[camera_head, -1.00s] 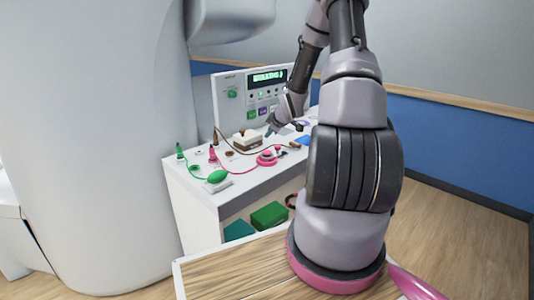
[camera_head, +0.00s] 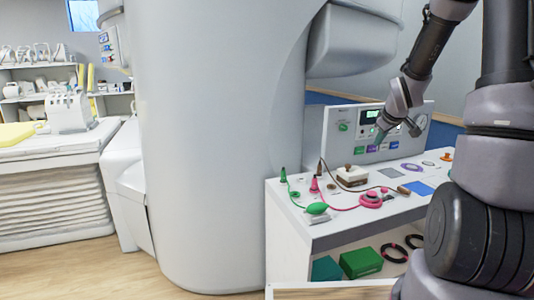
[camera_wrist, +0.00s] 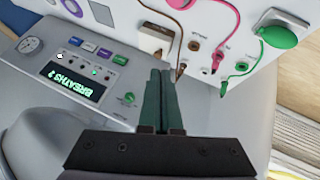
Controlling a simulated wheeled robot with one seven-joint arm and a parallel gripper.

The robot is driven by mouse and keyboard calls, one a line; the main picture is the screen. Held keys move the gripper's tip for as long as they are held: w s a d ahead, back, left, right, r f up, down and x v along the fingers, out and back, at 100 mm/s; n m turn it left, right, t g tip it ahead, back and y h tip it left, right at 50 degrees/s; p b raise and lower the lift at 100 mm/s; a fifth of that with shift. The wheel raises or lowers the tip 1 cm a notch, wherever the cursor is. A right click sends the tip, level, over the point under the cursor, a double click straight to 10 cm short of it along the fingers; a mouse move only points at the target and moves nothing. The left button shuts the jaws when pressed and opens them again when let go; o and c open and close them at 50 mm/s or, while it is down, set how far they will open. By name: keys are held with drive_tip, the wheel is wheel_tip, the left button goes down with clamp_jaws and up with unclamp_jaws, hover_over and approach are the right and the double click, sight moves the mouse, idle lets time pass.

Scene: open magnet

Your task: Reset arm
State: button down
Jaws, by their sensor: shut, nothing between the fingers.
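My gripper (camera_wrist: 161,78) shows in the wrist view with its two dark green fingers pressed together and nothing between them. In the head view my gripper (camera_head: 379,136) hangs, fingers down, in front of the white control panel (camera_head: 342,138) and above the cart top. It looks clear of the things on the cart. My upper arm fills the right side of the head view. In the wrist view the panel's lit display (camera_wrist: 77,81) reads upside down, apparently "BREATHS" with a digit.
The white cart (camera_head: 290,228) carries a green bulb (camera_head: 317,208), a pink round piece (camera_head: 371,199), a brown-and-white block (camera_head: 351,176) and a blue square (camera_head: 418,187). Below are a green box (camera_head: 361,262) and black rings. The large white magnet housing (camera_head: 205,150) stands left of it.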

drive_tip(key=s+a+r+m, duration=0.3)
drive_tip(key=s+a+r, duration=0.1)
drive_tip(key=s+r, duration=0.3)
drive_tip(key=s+a+r+m, duration=0.2)
drive_tip(key=s+a+r, duration=0.2)
drive_tip(key=s+r, duration=0.3)
drive_tip(key=s+a+r+m+y, duration=0.1)
drive_tip(key=s+a+r+m, duration=0.1)
drive_tip(key=s, duration=0.5)
drive_tip(key=s+a+r+m+g+y, duration=0.1)
drive_tip(key=s+a, duration=0.3)
drive_tip(key=s, duration=0.4)
drive_tip(key=shift+s+r+m+y, duration=0.25)
drive_tip(key=shift+r+m+y, duration=0.3)
drive_tip(key=shift+m, duration=0.25)
drive_tip(key=shift+f, duration=0.1)
